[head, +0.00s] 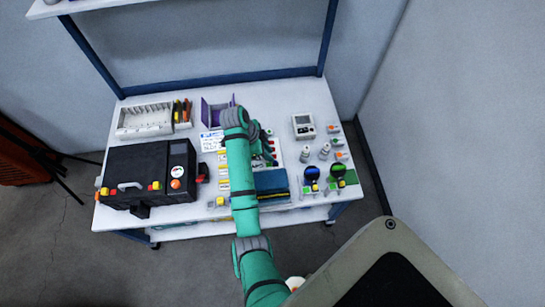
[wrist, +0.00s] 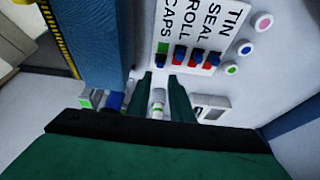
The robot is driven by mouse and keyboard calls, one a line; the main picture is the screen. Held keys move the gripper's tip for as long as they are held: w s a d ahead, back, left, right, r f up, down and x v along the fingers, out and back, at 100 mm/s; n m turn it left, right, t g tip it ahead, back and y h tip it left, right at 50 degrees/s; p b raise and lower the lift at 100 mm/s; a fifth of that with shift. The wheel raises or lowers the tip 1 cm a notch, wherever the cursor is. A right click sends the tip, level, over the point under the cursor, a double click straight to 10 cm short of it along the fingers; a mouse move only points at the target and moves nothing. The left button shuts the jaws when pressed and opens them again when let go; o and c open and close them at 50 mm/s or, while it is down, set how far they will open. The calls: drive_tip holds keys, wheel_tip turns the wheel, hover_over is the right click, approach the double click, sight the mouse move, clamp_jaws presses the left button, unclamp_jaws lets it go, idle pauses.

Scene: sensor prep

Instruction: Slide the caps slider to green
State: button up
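In the wrist view a white panel (wrist: 208,38) carries the labels TIN, SEAL, ROLL and CAPS, each with a small slider under it. The caps slider (wrist: 161,60) is a dark blue knob at the near end of its track, with green (wrist: 163,47) showing at the far end. The other three show blue at the far end and red at the near end. My gripper (wrist: 160,77) is open, with its two dark green fingertips just short of the caps and roll sliders. In the head view my arm mostly hides the panel.
A blue block (wrist: 88,40) stands left of the panel. Round buttons (wrist: 246,48) line its right. On the table (head: 110,218) are a black case (head: 140,178) and a grey meter (head: 302,126).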

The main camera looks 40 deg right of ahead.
drive_tip(key=shift+v, duration=1.9)
